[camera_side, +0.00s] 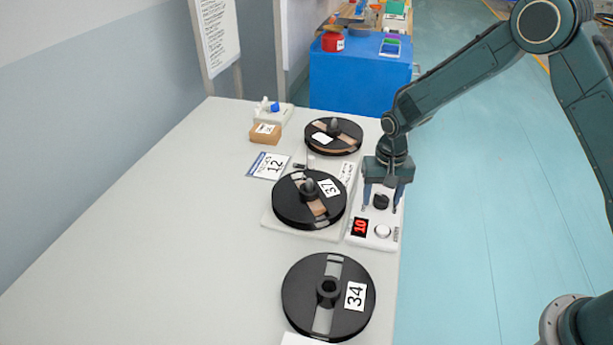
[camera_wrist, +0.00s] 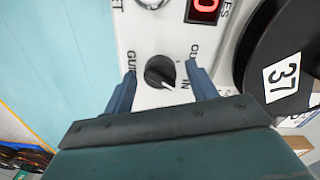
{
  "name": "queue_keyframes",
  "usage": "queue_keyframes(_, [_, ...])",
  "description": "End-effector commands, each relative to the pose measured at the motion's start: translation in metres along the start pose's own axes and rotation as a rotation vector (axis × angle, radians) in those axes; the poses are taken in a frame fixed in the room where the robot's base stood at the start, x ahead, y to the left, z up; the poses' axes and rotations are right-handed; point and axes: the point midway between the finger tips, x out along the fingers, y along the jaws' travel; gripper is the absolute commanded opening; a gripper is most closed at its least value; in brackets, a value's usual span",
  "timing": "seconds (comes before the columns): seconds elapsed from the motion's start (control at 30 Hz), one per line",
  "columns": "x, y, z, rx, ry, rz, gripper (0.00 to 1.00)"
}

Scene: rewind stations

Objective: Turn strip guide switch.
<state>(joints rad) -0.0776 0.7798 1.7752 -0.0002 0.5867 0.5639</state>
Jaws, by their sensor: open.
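The strip guide switch is a black rotary knob (camera_side: 380,201) on a white control panel (camera_side: 366,240) at the table's right edge. In the wrist view the knob (camera_wrist: 160,72) has a white pointer line, with parts of the words "GUIDE" and "IN" printed around it. My gripper (camera_side: 382,205) points down over the panel in the side view. In the wrist view its two blue fingers (camera_wrist: 160,77) are apart, one on each side of the knob, with visible gaps. I cannot tell the exact height of the fingertips over the panel.
The panel has a red display (camera_side: 360,227) and a white round button (camera_side: 382,231). A black reel marked 37 (camera_side: 290,207) stands just left of the panel. Reel 34 (camera_side: 312,290) lies nearer the front, another reel (camera_side: 348,136) behind. The table's left side (camera_side: 150,240) is clear.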

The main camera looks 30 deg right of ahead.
Motion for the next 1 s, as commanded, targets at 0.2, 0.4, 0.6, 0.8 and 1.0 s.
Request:
queue_keyframes(0.2, [-0.0003,0.0,-0.0001,0.0,0.0,0.0,0.24])
queue_keyframes(0.4, [-0.0005,0.0,-0.0001,-0.002,0.0,0.0,0.13])
queue_keyframes(0.6, [-0.0007,0.0,-0.0002,-0.026,0.0,0.0,0.13])
queue_keyframes(0.8, [-0.0008,0.0,-0.0003,-0.102,0.001,0.0,0.13])
queue_keyframes(1.0, [-0.001,0.0,-0.0003,-0.236,0.001,0.0,0.13])
